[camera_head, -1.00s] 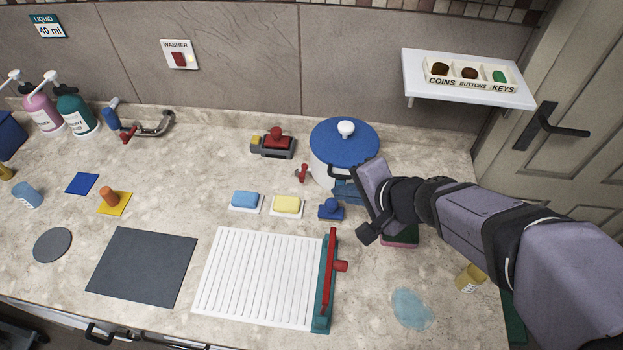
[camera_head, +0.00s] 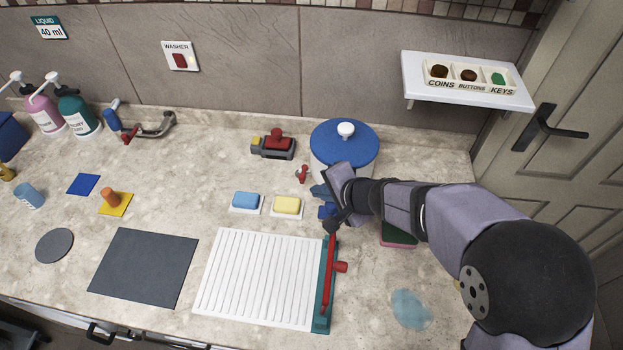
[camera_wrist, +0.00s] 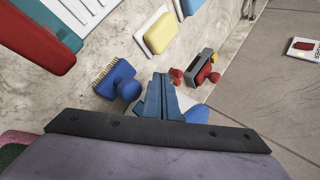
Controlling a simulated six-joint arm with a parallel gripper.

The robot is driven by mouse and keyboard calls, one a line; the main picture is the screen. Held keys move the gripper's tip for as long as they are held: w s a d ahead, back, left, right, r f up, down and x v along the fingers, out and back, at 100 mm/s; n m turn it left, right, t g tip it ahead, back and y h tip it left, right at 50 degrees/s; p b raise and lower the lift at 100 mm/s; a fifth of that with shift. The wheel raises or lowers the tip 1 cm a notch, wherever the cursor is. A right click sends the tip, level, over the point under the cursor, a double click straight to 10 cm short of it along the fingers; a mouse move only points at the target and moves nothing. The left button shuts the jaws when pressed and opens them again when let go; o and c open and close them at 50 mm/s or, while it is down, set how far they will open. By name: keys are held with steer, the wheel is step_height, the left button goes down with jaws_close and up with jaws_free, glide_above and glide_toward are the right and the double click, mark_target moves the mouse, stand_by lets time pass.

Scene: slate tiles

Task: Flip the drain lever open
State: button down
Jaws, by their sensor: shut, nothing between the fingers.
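A long red lever (camera_head: 327,275) lies along a teal base (camera_head: 322,322) at the right edge of the white ribbed board (camera_head: 255,280). A red knob sticks out on its right. In the wrist view the red lever (camera_wrist: 32,38) is at the upper left, apart from the fingers. A small red tap (camera_head: 303,173) stands beside the blue-lidded pot; it also shows in the wrist view (camera_wrist: 177,76). I cannot tell for sure which is the drain lever. My gripper (camera_head: 318,190) is shut and empty above the counter, in front of the pot; its fingers (camera_wrist: 160,98) point toward the tap's side.
The blue-lidded pot (camera_head: 343,140) stands behind my gripper. A blue-handled brush (camera_wrist: 118,80) lies close by the fingers. Blue (camera_head: 246,199) and yellow (camera_head: 287,205) soaps lie left. A pink-and-green sponge (camera_head: 398,236) lies under my arm. A grey-and-red device (camera_head: 273,146) stands behind.

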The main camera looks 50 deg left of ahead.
mark_target(303, 182)
steer(key=shift+a+p, duration=1.05)
steer(key=shift+a, duration=0.7)
steer(key=shift+s+f+b, duration=0.1)
steer(key=shift+b, duration=0.35)
